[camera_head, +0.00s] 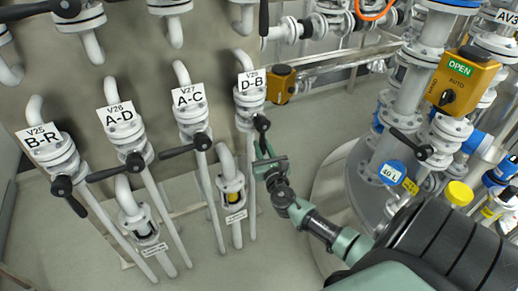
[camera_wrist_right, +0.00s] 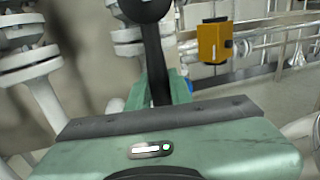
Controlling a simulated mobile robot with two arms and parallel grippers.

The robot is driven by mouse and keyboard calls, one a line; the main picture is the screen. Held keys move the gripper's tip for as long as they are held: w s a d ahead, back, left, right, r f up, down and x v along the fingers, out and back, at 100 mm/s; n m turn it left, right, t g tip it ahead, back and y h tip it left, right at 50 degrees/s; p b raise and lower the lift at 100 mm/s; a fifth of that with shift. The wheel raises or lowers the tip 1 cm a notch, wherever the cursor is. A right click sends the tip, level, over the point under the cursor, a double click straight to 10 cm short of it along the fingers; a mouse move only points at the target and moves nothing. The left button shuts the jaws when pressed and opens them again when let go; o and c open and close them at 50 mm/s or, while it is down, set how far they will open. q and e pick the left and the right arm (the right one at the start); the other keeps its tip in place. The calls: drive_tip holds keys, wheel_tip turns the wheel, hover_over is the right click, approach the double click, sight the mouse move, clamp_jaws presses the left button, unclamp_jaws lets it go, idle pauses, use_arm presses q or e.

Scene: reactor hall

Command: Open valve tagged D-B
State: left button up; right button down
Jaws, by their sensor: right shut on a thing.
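The valve tagged D-B (camera_head: 251,82) is a white flanged valve on a vertical pipe, right of the other tagged valves. Its black lever (camera_head: 262,128) hangs downward, roughly along the pipe. My right gripper (camera_head: 264,152), green and dark grey, reaches in from the lower right and is shut on this lever's lower part. In the right wrist view the black lever (camera_wrist_right: 155,55) runs from its round hub at the top down between the fingers of my right gripper (camera_wrist_right: 162,88). The fingertips are partly hidden behind the gripper body. My left gripper does not show.
Valves A-C (camera_head: 189,100), A-D (camera_head: 120,116) and B-R (camera_head: 45,142) stand to the left; the A-C and A-D levers point left. An orange box (camera_head: 280,84) sits just right of D-B. Tanks and pipework crowd the right side.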

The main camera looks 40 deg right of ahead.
drive_tip(key=shift+s+d+f, duration=0.1)
drive_tip(key=shift+d, duration=0.1)
drive_tip(key=c, duration=1.3)
unclamp_jaws()
drive_tip(key=shift+s+a, duration=0.2)
drive_tip(key=v, duration=0.7)
drive_tip(key=shift+s, duration=0.15)
